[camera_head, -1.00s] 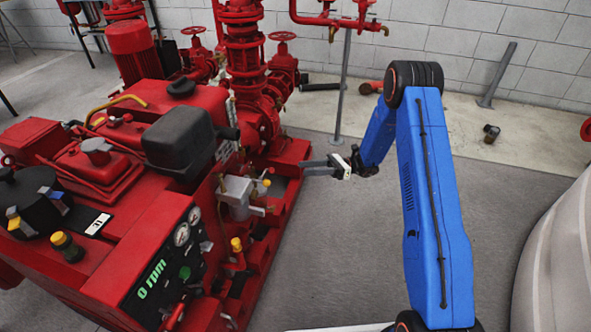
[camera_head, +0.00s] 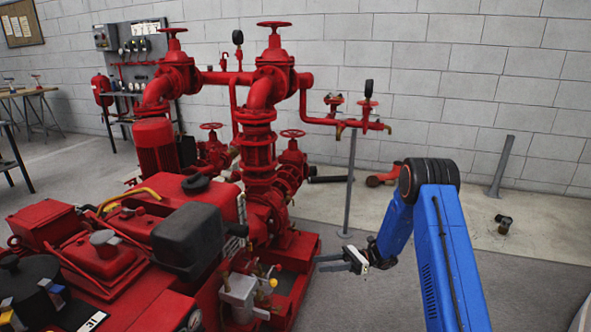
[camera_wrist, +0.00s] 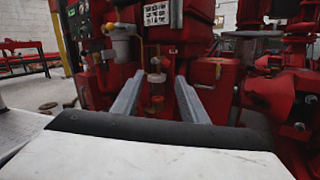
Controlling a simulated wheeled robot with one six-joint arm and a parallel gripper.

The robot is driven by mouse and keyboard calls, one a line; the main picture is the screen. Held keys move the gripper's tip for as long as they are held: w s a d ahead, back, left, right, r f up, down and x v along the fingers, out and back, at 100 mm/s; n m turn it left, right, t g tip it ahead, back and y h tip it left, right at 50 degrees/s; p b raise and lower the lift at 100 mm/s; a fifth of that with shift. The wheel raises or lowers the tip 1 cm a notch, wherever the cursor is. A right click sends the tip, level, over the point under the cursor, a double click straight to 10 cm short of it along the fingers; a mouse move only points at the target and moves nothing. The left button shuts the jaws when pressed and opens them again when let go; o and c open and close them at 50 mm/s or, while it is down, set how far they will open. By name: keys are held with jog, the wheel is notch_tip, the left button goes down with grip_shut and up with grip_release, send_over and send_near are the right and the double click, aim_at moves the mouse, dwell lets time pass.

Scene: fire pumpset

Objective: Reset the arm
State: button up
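My gripper (camera_head: 322,263) is at the end of my blue arm, right of the red fire pumpset (camera_head: 130,232), with its fingers pointing left toward it. In the wrist view the two grey fingers (camera_wrist: 155,95) stand apart with nothing held between them. Beyond them the red machine shows, with a small glass-bowl fitting (camera_wrist: 156,88) seen through the gap. The fingers look clear of the machine, though the exact distance cannot be told. My arm is bent, its upper joint raised.
A thin grey post (camera_head: 350,185) stands behind my gripper. A white block wall (camera_head: 450,100) closes off the back. A small dark fitting (camera_head: 503,223) lies on the floor at right. A workbench (camera_head: 30,95) stands far left.

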jog(key=s+d+r+n+h, duration=0.2)
jog(key=s+r+n+h, duration=0.7)
jog(key=s+r, duration=0.95)
jog(key=s+d+r+n+t+h, duration=0.2)
jog(key=s+d+t+h, duration=0.1)
jog(key=s, duration=0.4)
jog(key=s+d+r+n+t+h, duration=0.2)
jog(key=s+d+n+t+h, duration=0.1)
jog(key=s+d, duration=0.3)
jog(key=s+d+r+n+t+h, duration=0.2)
jog(key=s+d, duration=0.3)
jog(key=s, duration=0.5)
jog(key=shift+d+r+n+t+h, duration=0.3)
jog(key=shift+n+t+h, duration=0.35)
jog(key=shift+h, duration=0.25)
